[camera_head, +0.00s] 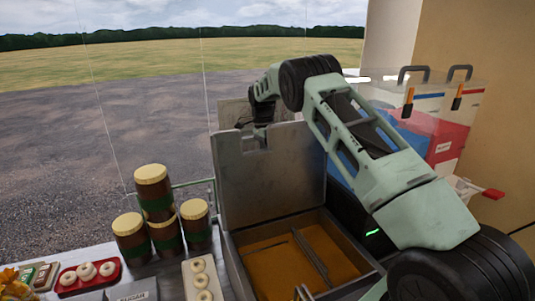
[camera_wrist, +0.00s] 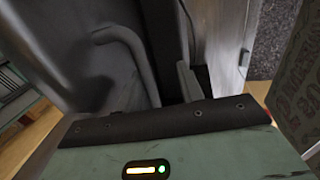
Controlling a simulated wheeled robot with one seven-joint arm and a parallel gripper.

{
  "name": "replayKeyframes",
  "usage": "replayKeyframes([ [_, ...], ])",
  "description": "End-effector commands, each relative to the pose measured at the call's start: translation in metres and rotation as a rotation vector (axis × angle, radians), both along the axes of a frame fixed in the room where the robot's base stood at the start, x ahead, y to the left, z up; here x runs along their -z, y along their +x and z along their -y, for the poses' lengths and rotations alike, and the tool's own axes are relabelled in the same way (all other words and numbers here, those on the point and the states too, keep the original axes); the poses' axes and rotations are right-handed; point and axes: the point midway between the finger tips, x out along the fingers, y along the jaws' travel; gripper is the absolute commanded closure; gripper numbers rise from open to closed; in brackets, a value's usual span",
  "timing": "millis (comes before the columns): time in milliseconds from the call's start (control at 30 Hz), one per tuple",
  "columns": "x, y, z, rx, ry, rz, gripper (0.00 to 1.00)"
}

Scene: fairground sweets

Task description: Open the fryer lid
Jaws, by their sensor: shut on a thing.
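The fryer lid (camera_head: 268,185) is a grey metal panel standing nearly upright at the back of the fryer (camera_head: 238,262). The open vat below shows orange-brown oil (camera_head: 268,268) and a thin divider. My arm reaches over the vat from the right, and my gripper (camera_head: 258,132) is at the lid's top edge. It is shut on the lid, but the exact grip is partly hidden. In the wrist view, a bent grey bar (camera_wrist: 128,48) and dark metal surfaces are close to my gripper; its fingertips are not clearly seen.
Several brown and green jars (camera_head: 154,190) with cream tops stand left of the fryer. A tray of doughnuts (camera_head: 186,278) and a red tray (camera_head: 65,284) are on the counter. A clear-lidded red box (camera_head: 445,145) stands behind my arm at right. Glass encloses the back.

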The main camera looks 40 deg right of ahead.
Motion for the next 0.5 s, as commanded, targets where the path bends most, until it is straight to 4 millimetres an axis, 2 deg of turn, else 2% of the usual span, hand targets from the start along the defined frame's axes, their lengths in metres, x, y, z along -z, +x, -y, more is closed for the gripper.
replayKeyframes([
  [33,0.0066,0.0072,0.0006,-0.001,-0.006,0.027,1.00],
  [300,0.0059,0.0078,0.0005,-0.002,-0.007,0.029,1.00],
  [333,0.0059,0.0079,0.0005,-0.002,-0.007,0.029,0.66],
  [367,0.0059,0.0077,0.0005,-0.002,-0.006,0.028,0.66],
  [433,0.0057,0.0076,0.0005,-0.002,-0.006,0.028,0.58],
  [500,0.0054,0.0075,0.0006,-0.002,-0.006,0.028,0.58],
])
